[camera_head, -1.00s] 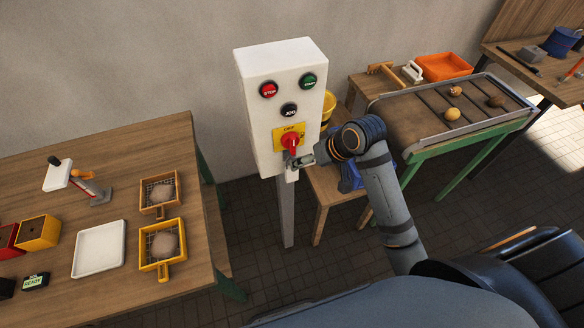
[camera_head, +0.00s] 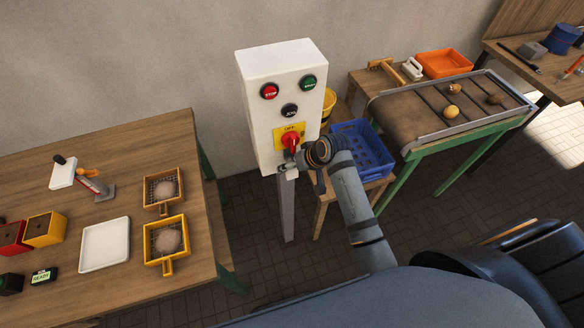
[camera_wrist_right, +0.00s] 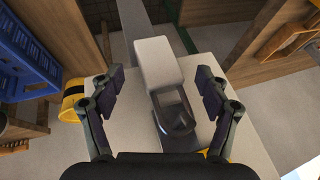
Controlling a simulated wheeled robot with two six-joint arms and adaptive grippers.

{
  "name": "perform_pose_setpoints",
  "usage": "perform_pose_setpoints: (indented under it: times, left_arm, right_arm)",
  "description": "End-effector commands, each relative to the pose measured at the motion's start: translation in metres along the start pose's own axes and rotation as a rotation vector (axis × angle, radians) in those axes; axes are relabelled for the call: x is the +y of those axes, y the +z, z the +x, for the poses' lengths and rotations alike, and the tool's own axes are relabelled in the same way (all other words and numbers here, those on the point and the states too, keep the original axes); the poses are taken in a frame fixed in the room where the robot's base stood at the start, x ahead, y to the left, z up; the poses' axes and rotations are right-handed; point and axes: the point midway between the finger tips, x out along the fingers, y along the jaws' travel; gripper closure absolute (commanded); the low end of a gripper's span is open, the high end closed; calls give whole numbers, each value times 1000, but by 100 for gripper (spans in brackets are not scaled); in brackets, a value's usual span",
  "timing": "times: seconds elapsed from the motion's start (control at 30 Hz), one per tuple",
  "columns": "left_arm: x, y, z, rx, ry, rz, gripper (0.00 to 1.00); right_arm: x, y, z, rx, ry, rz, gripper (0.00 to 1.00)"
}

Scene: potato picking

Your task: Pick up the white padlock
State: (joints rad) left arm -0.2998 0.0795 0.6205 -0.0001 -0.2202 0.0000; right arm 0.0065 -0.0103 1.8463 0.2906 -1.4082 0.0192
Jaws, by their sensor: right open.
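The white padlock (camera_wrist_right: 158,62) shows in the right wrist view as a pale block with a dark grey shackle. It is at the front of the control box, below the red switch (camera_head: 290,141). In the head view only a small pale part (camera_head: 291,174) shows beneath my gripper. My right gripper (camera_wrist_right: 160,88) is open, with one finger on each side of the padlock and visible gaps to both. In the head view the right gripper (camera_head: 291,162) is at the box's lower front, partly hidden by its own wrist. My left gripper is not in view.
The white control box (camera_head: 258,100) stands on a post between two tables. A blue crate (camera_head: 372,148) sits on a low stool behind my right arm. A conveyor (camera_head: 400,121) with potatoes is at right. The left table (camera_head: 120,150) holds trays and baskets.

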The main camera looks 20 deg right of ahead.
Motion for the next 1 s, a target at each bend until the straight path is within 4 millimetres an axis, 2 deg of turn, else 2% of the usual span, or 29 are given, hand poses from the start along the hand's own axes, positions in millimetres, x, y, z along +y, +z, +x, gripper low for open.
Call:
perform_pose_setpoints:
  times: [0.27,0.73,1.0]
  left_arm:
    - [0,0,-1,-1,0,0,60]
    - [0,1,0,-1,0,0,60]
    - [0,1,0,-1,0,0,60]
  right_arm:
    - [0,0,6,0,1,0,24]
    - [1,1,6,0,1,0,88]
    - [1,1,6,0,3,0,91]
